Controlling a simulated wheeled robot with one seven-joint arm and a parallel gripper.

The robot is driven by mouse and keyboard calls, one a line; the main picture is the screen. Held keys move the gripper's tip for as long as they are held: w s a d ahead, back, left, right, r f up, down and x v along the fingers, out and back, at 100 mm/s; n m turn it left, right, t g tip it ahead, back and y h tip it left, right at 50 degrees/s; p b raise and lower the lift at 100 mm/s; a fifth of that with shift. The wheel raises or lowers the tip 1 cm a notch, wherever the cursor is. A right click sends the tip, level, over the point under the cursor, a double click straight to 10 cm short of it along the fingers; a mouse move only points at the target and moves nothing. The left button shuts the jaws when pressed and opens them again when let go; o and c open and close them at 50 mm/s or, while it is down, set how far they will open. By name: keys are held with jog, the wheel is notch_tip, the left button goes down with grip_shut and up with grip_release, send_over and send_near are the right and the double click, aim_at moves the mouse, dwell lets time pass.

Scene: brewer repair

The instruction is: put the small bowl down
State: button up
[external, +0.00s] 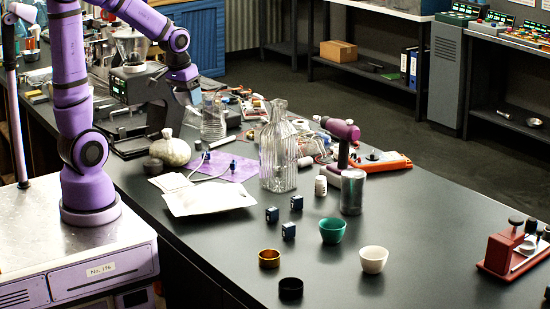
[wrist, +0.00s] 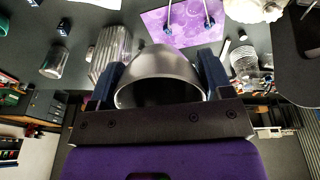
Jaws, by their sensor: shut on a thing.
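In the wrist view a dark grey, smooth small bowl (wrist: 160,68) sits between the two dark blue fingers of my gripper (wrist: 160,82). The fingers press on its opposite sides. Its rounded side faces the top of the picture and its open rim faces the gripper's palm. In the external view my arm's wrist is at the upper left, over the far left part of the bench; the fingers and the held bowl are hard to make out there. A green bowl (external: 332,232) and a white bowl (external: 374,260) stand on the bench at the front.
A purple mat (external: 232,168) lies near a pale round vase (external: 170,151). The bench's right front is mostly clear.

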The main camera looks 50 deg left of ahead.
jog(key=shift+s+d+r+m+t, duration=0.7)
jog(key=shift+s+d+r+t, duration=0.3)
jog(key=shift+s+r, duration=3.15)
jog(key=w+f, duration=0.1)
jog(key=w, duration=0.2)
jog(key=w+f, duration=0.2)
jog(key=w, duration=0.1)
jog(key=w+f, duration=0.1)
jog(key=w, duration=0.2)
jog(key=shift+w+f, duration=0.3)
jog(key=w+f, duration=1.5)
jog(key=w, duration=0.1)
jog(key=shift+d+f+m, duration=0.25)
jog(key=shift+m, duration=0.15)
jog(key=x, duration=1.1)
jog(key=shift+w+d, duration=0.25)
jog(key=shift+w, duration=0.05)
jog(key=shift+w+f, duration=0.2)
jog(key=shift+f, duration=0.5)
